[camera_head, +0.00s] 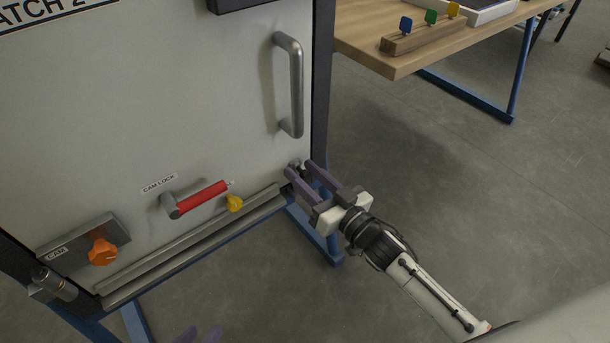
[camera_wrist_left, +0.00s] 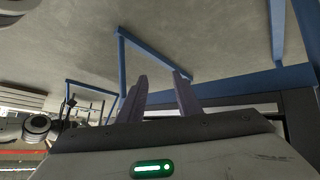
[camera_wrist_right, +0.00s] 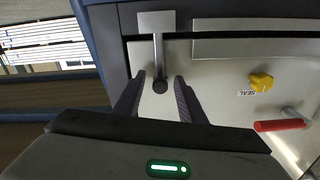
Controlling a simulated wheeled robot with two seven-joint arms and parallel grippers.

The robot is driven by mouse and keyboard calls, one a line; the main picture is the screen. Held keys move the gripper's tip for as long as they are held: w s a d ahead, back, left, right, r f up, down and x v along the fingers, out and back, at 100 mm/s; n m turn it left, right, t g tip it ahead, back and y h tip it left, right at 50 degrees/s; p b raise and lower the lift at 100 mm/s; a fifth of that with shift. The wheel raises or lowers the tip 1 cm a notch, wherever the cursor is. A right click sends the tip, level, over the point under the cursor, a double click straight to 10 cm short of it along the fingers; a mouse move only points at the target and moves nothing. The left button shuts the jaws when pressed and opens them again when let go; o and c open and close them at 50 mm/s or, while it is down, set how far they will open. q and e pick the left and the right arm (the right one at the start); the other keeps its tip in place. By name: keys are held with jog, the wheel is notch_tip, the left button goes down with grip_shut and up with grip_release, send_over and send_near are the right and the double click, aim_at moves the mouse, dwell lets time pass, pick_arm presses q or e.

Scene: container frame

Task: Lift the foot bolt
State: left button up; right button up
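The foot bolt (camera_wrist_right: 158,48) shows in the right wrist view as a metal rod with a dark round knob, running from a square plate on the dark frame. In the head view its end (camera_head: 295,164) is mostly hidden behind my right gripper (camera_head: 301,168) at the door's lower right corner. My right gripper's fingers are apart, one on each side of the knob in the right wrist view (camera_wrist_right: 159,77); I cannot tell whether they touch it. My left gripper (camera_head: 201,334) shows only its tips at the bottom edge. In the left wrist view (camera_wrist_left: 160,75) it is open and empty.
The pale door (camera_head: 150,110) carries a metal pull handle (camera_head: 296,85), a red cam lock lever (camera_head: 202,198), a yellow knob (camera_head: 234,203) and an orange knob (camera_head: 102,252). A wooden table (camera_head: 365,42) stands at the right. The floor (camera_head: 480,190) beside the door is clear.

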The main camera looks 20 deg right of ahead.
jog(key=shift+c, duration=0.5)
